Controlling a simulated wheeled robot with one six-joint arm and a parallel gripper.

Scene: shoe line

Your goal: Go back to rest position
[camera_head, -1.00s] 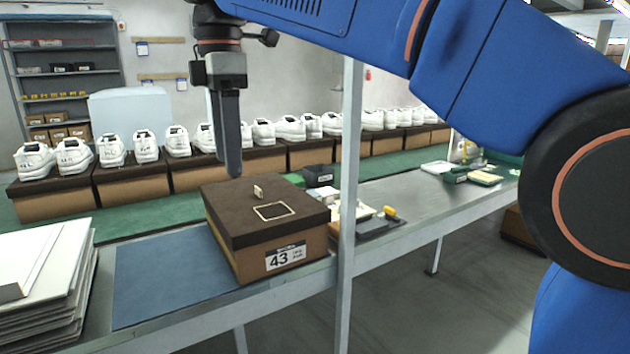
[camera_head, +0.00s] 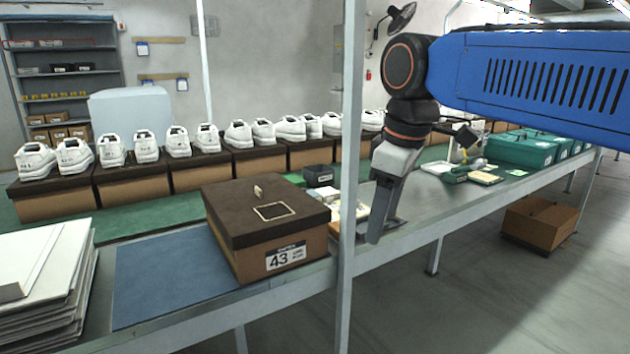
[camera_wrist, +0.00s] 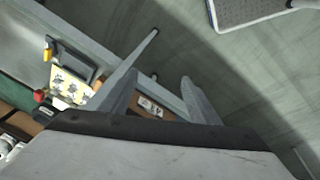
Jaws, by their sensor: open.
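My gripper (camera_head: 378,238) hangs at the end of my blue arm, right of the metal post and over the front edge of the bench. It points down and holds nothing. In the wrist view its two fingers (camera_wrist: 158,98) stand apart, with only the bench edge, the floor and part of a box behind them. The closed brown shoe box (camera_head: 265,228) labelled 43 stands on the bench left of the post, apart from my gripper. A small light tab sits upright on its dark lid.
The metal post (camera_head: 347,260) rises between the box and my gripper. A blue mat (camera_head: 165,280) and a stack of white sheets (camera_head: 45,290) lie left. White shoes on boxes line the back. Green boxes (camera_head: 525,150) stand right. A brown carton (camera_head: 540,222) is on the floor.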

